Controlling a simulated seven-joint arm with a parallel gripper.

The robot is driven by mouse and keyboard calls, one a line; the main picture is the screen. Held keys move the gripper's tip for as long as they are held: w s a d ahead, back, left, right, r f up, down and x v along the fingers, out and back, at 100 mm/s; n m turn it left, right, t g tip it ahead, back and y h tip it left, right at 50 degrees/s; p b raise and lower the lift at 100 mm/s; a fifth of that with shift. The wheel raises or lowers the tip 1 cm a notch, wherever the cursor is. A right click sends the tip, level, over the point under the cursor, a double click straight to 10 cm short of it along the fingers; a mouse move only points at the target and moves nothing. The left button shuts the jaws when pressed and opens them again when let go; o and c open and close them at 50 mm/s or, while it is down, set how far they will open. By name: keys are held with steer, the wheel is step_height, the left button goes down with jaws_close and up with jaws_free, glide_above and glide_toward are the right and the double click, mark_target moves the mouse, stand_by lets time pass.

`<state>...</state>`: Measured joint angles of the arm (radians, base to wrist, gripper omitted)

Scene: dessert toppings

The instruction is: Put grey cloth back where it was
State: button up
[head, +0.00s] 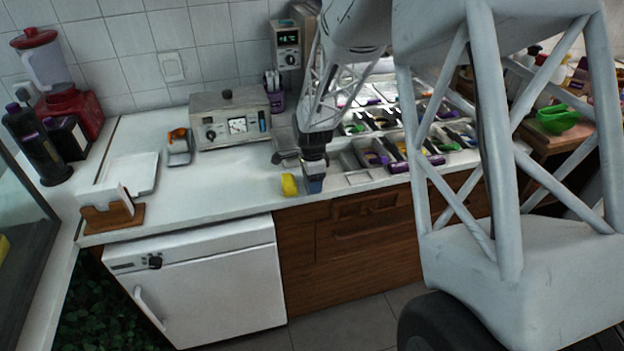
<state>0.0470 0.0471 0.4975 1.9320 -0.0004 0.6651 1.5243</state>
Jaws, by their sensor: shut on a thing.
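My gripper (314,175) points down over the front edge of the white counter, right of centre-left. It is shut on a small blue-grey piece (314,187), which looks like the grey cloth. The piece hangs at or just above the counter surface; I cannot tell whether it touches. A yellow item (289,185), perhaps another cloth or sponge, stands just left of my gripper, very close to the held piece.
The white counter (225,185) is clear to the left. Behind are a grey appliance with a dial (231,121) and an orange-topped dispenser (179,147). Topping compartments (385,150) lie to the right. A wooden napkin holder (112,216) stands at the left front.

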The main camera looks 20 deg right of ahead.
steer(key=shift+f, duration=0.1)
steer(key=o, duration=0.9)
step_height(320, 180, up, 12)
steer(key=shift+r, duration=0.15)
stand_by(0.6)
